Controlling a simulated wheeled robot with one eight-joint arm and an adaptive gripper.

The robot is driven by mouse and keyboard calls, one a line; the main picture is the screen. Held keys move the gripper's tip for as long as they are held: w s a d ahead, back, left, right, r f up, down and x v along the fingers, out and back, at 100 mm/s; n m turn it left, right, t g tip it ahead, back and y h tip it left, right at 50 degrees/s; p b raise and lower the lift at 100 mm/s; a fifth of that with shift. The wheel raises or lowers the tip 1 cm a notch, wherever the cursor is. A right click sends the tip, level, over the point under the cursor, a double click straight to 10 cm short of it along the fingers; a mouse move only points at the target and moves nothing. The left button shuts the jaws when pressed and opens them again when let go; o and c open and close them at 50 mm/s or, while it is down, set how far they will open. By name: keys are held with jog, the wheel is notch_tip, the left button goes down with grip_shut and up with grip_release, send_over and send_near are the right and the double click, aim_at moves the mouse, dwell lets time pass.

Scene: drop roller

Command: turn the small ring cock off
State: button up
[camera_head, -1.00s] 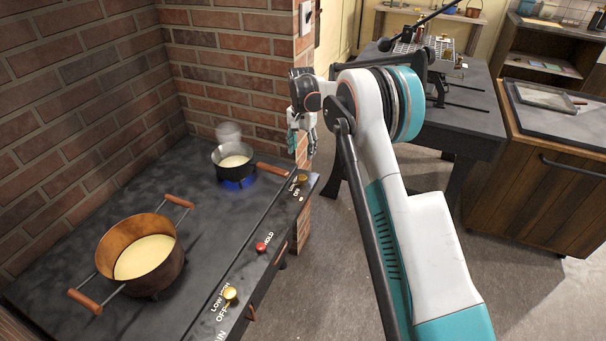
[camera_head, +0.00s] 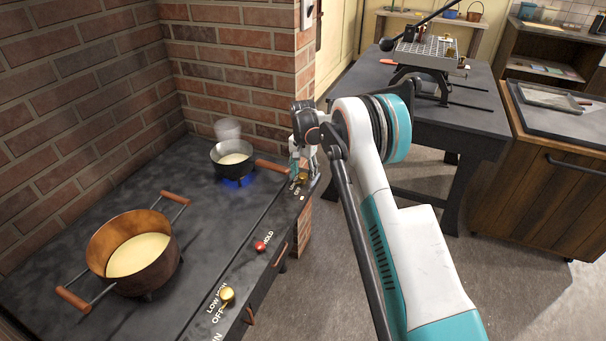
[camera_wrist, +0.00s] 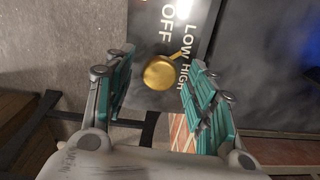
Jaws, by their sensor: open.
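The small ring cock (camera_wrist: 162,73) is a round brass knob with a short pointer. In the wrist view it lies between my open fingers, and its pointer aims toward the LOW and HIGH lettering, away from OFF. It also shows at the far end of the front panel in the head view (camera_head: 301,179), partly behind my gripper. My gripper (camera_head: 304,168) is open with teal finger pads; in the wrist view (camera_wrist: 158,88) the pads stand either side of the knob. Contact cannot be told. A blue flame (camera_head: 238,182) burns under the small saucepan (camera_head: 232,158).
A large copper pot (camera_head: 133,252) of pale liquid stands on the stove top (camera_head: 200,215). A second brass knob (camera_head: 227,294) and a red HOLD button (camera_head: 260,246) sit nearer on the panel. A brick wall (camera_head: 235,80) rises behind the saucepan. A dark workbench (camera_head: 450,125) stands at right.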

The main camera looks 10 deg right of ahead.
jog(key=c, duration=1.1)
jog(key=n+p, duration=0.1)
jog(key=n, duration=0.3)
jog(key=shift+r+p, duration=0.1)
jog(key=shift+p, duration=0.25)
jog(key=n+p, duration=0.1)
jog(key=n, duration=0.4)
jog(key=shift+n, duration=0.4)
jog(key=o, duration=1.1)
